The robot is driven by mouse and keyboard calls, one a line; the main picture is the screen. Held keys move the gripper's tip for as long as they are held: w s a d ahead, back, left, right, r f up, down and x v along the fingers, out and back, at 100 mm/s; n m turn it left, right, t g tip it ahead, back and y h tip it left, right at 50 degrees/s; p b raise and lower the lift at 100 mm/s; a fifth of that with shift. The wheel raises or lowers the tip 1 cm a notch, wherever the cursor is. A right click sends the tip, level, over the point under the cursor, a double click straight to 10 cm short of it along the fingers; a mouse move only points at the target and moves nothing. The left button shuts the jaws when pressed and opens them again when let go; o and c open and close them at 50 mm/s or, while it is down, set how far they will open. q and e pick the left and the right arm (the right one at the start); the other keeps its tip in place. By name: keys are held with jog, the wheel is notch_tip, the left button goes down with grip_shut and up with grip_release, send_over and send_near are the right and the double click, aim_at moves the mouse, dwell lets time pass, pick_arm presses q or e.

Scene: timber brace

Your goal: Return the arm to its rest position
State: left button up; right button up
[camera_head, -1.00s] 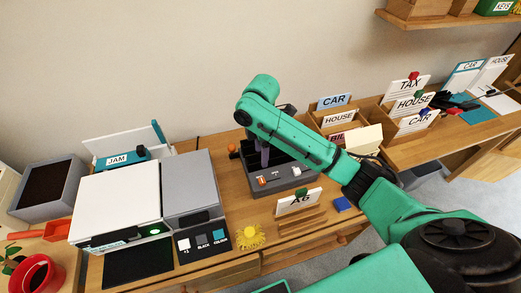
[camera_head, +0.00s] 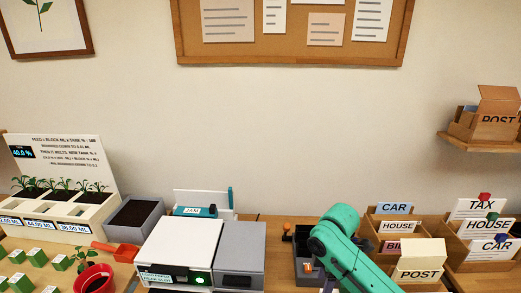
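A green arm link of mine (camera_head: 345,248), which I take to be my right arm, stands at the lower right in front of the dark grey device (camera_head: 302,246). The arm runs down out of the bottom edge. No fingertips show, so I cannot see whether that gripper is open or holds anything. My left arm and its gripper are out of view.
A white and grey machine (camera_head: 178,243) and planter boxes (camera_head: 62,208) stand left of the arm. Card holders, including a POST box (camera_head: 420,262), stand close on its right. A wall shelf (camera_head: 484,142) and a pinboard (camera_head: 290,58) are above.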

jog(key=s+a+f+m+t+y, duration=0.2)
jog(key=s+a+f+m, duration=0.25)
jog(key=s+m, duration=0.2)
jog(key=s+d+f+m+t+h, duration=0.1)
jog(key=s+d+f+m+h, duration=0.15)
jog(key=s+d+m, duration=0.75)
jog(key=s+d+f+n+g, duration=0.1)
jog(key=s+f+n, duration=0.15)
jog(key=f, duration=2.15)
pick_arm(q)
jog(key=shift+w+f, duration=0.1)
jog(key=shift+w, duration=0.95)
pick_arm(e)
jog(key=s+d+f+g, duration=0.1)
jog(key=s+d+f, duration=0.2)
jog(key=s+f, duration=1)
jog(key=s, duration=0.4)
jog(key=shift+f+m, duration=0.15)
jog(key=shift+m, duration=0.25)
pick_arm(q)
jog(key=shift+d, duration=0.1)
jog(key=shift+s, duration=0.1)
